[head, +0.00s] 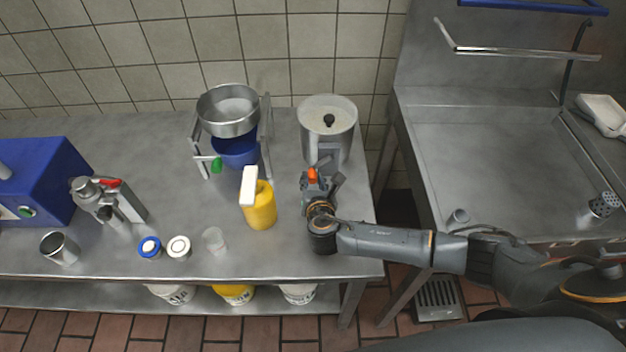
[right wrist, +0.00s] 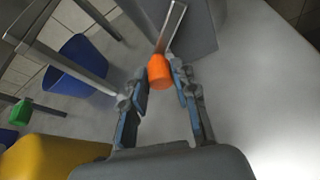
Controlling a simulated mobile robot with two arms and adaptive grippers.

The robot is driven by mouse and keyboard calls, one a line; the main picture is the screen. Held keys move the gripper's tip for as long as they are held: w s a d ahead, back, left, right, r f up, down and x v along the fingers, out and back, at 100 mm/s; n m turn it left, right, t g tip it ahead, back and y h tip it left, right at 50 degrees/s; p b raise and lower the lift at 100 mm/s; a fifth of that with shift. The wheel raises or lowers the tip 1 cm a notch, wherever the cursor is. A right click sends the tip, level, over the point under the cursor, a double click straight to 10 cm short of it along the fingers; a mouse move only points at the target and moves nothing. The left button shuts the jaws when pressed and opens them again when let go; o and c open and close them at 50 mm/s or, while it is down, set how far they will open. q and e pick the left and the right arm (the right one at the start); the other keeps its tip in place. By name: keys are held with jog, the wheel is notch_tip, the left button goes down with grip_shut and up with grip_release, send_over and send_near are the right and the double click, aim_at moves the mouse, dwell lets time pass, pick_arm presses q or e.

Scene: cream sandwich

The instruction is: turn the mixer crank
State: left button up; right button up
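The mixer is a grey metal pot (head: 327,118) with a black knob on its pale top, at the back right of the steel table. Its crank ends in an orange handle (head: 312,175), which also shows in the right wrist view (right wrist: 159,71) on a flat metal bar. My right gripper (head: 320,187) is at the front of the mixer. In the right wrist view its two fingers (right wrist: 162,88) stand apart, one on each side of the orange handle. Whether a fingertip touches it I cannot tell. My left gripper is not in view.
A yellow bottle (head: 260,207) with a white top stands just left of my right gripper. Further left is a metal bowl on a stand (head: 228,112) with a green-handled crank (head: 216,165) and a blue bucket (head: 236,150).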

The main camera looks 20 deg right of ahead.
aim_at(309, 173)
grip_shut()
jog(key=shift+a+r+m+t+y+b, duration=0.3)
jog(key=shift+r+m+y+b, duration=0.15)
jog(key=shift+m, duration=0.45)
jog(key=shift+w+a+r+m+t+y+b, duration=0.15)
jog(key=shift+r+m+y+b, duration=0.1)
jog(key=shift+m+y+b, duration=0.15)
jog(key=shift+s+a+r+m+t+y+b, duration=0.15)
jog(key=shift+r+m+y, duration=0.1)
jog(key=shift+m, duration=0.25)
jog(key=m+b, duration=0.1)
jog(key=r+m+t+y+b, duration=0.1)
jog(key=shift+w+r+b, duration=0.1)
jog(key=shift+r+b, duration=0.15)
jog(key=shift+b, duration=0.15)
jog(key=shift+d+r+m+t+y+b, duration=0.1)
jog(key=shift+r+m+t+y+b, duration=0.1)
jog(key=shift+r+m+b, duration=0.3)
jog(key=shift+d+r+m+t+y+b, duration=0.1)
jog(key=shift+r+m+t+b, duration=0.1)
jog(key=shift+m+b, duration=0.45)
jog(key=shift+r+m, duration=0.3)
jog(key=shift+m, duration=0.15)
